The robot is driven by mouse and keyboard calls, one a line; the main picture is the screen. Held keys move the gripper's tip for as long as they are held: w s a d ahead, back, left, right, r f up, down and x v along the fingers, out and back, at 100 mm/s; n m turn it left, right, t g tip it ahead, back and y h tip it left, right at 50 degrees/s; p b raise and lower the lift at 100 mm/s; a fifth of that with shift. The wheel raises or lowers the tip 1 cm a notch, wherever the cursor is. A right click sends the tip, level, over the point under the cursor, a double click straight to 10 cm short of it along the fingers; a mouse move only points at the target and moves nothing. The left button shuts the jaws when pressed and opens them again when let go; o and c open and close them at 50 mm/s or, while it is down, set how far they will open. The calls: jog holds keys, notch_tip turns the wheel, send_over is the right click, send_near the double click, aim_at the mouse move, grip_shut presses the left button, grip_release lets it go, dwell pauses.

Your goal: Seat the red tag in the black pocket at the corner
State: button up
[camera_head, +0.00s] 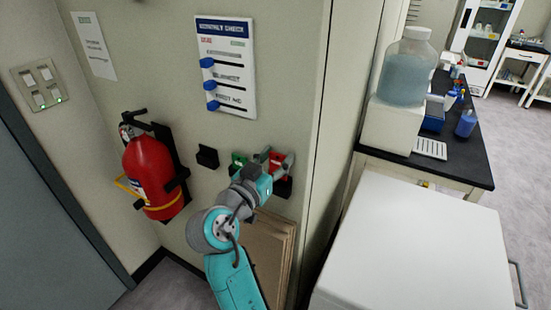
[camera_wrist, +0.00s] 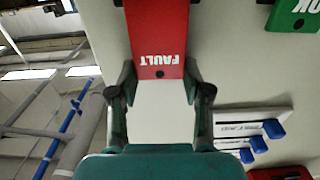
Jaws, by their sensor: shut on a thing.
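The red tag (camera_head: 275,161) is at the right end of the wall row, between my gripper's (camera_head: 277,158) fingers. In the wrist view the red tag (camera_wrist: 157,35) shows the word FAULT upside down, and my gripper (camera_wrist: 158,84) is shut on its near end, one finger along each side. Its far end runs out of the frame. The black pocket at the corner (camera_head: 284,188) shows just below the tag, partly hidden by my gripper. I cannot tell whether the tag's lower end is inside it.
A green tag (camera_head: 239,159) is left of my gripper, and an empty black pocket (camera_head: 207,157) is further left. A fire extinguisher (camera_head: 152,175) hangs at the left. A checklist board (camera_head: 226,65) is above. Brown panels (camera_head: 268,246) lean below. A white cabinet (camera_head: 415,245) stands right.

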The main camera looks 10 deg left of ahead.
jog(key=shift+f, duration=2.1)
dwell(1.0)
jog(key=o, duration=0.8)
jog(key=shift+o, duration=0.2)
jog(key=shift+v, duration=2.95)
